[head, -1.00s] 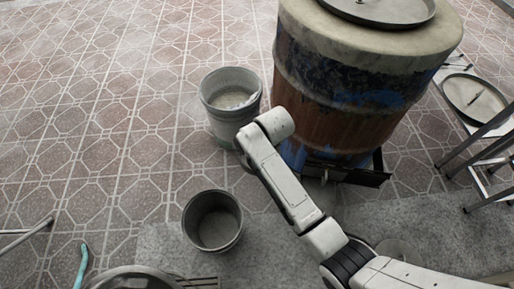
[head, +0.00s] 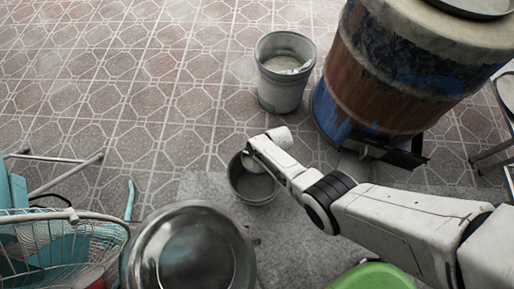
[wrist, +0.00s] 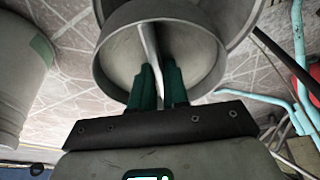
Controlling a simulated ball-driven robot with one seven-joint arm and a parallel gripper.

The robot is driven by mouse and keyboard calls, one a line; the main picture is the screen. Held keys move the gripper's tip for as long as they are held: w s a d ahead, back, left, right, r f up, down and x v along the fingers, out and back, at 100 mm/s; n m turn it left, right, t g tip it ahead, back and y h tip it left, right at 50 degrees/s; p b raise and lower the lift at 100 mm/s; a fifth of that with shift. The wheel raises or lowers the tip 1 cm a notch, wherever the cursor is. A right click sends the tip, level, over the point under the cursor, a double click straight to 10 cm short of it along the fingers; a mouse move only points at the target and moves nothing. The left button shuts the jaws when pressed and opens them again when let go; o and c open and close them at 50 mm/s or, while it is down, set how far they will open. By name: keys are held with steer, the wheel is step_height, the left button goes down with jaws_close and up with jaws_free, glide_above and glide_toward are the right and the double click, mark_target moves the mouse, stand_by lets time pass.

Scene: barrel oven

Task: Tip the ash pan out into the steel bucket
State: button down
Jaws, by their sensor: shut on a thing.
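My gripper (wrist: 160,78), with green fingers, is shut on a thin pale handle of a round grey ash pan (wrist: 118,50). In the wrist view the pan overlaps the bucket's mouth. The pan's contents and exact tilt cannot be told.
A pale pail (head: 281,92) with whitish contents stands beyond the bucket. The barrel oven (head: 385,70) is at right. Tiled floor at upper left is clear.

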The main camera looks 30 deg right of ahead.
mark_target(257, 165)
steer(key=shift+s+a+t+h+p, duration=0.2)
steer(key=shift+a+t+h+p, duration=0.1)
steer(key=shift+h+p, duration=0.1)
steer(key=shift+f+h, duration=0.2)
steer(key=shift+h, duration=0.1)
steer(key=shift+a+t+b, duration=0.1)
steer(key=shift+t+b, duration=0.2)
steer(key=shift+t, duration=0.1)
steer(key=shift+f+n+h+b, duration=0.15)
steer(key=shift+n+h+b, duration=0.15)
steer(key=shift+h+b, duration=0.1)
steer(key=t+b, duration=0.1)
steer(key=h+b, duration=0.1)
steer(key=b, duration=0.1)
steer(key=shift+s+a+f+t+h+b, duration=0.1)
steer(key=shift+s+a+t+h+b, duration=0.1)
steer(key=shift+t+h+b, duration=0.15)
steer(key=shift+b, duration=0.7)
steer(key=t+h+b, duration=0.1)
steer(key=b, duration=0.2)
steer(key=t+h+b, duration=0.1)
steer(key=b, duration=0.2)
steer(key=shift+s+a+f+n, duration=0.2)
steer(key=shift+a+n, duration=0.1)
steer(key=shift+n, duration=0.1)
steer(key=shift+s+a+t+h+b, duration=0.1)
steer(key=shift+t+h+b, duration=0.2)
steer(key=shift+b, duration=0.75)
